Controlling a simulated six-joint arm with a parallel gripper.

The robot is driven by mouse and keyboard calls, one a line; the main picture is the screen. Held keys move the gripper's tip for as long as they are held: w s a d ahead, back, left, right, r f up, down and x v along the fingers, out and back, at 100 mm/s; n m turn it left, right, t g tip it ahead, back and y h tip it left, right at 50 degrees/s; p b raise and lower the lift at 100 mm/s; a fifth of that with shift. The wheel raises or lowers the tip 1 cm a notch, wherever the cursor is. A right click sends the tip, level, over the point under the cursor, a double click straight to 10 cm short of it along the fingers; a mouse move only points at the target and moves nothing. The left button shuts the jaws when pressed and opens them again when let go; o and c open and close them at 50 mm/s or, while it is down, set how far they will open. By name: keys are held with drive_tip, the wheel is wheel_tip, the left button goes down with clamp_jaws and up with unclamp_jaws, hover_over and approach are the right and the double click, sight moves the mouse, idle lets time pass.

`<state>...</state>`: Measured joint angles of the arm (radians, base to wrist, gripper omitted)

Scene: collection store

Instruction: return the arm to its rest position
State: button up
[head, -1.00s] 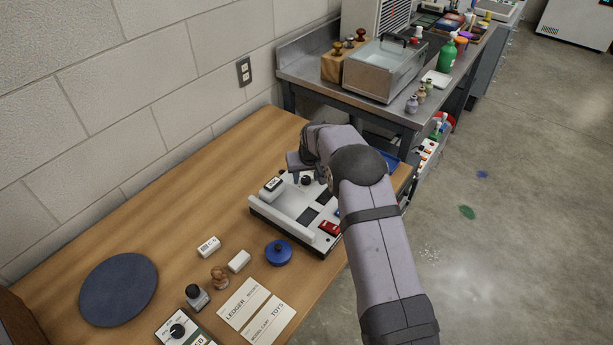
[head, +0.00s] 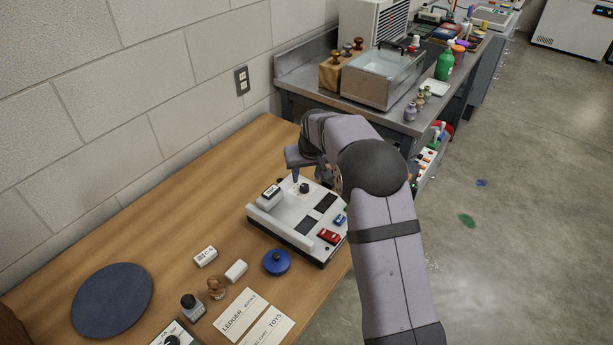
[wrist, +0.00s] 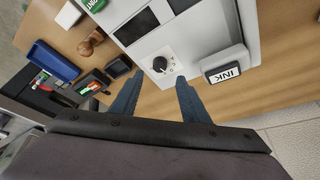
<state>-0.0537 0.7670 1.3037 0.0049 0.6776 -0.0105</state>
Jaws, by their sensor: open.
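My arm reaches from the lower right of the head view to the far end of the wooden table (head: 150,222). My gripper (head: 299,179) hangs over the back edge of a white tray-like unit (head: 281,218). In the wrist view my gripper's two blue fingers (wrist: 157,98) are apart, with nothing between them. A black knob (wrist: 160,64) on the white unit lies just beyond the fingertips. A block labelled INK (wrist: 222,66) sits right of the fingers. Part of the table behind my arm is hidden.
A steel bench (head: 301,76) with a clear-sided box is behind. The table's left middle is clear.

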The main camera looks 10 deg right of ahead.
idle(0.3)
drive_tip(key=s+d+r+g+p, duration=0.1)
drive_tip(key=s+g, duration=0.1)
drive_tip(key=s, duration=1.7)
drive_tip(key=s+d+r+g+p, duration=0.1)
drive_tip(key=s+d+g, duration=0.1)
drive_tip(key=s, duration=1.8)
drive_tip(key=shift+d+r+m+g+p, duration=0.2)
drive_tip(key=shift+r+m+g+p, duration=0.1)
drive_tip(key=shift+r+p, duration=0.1)
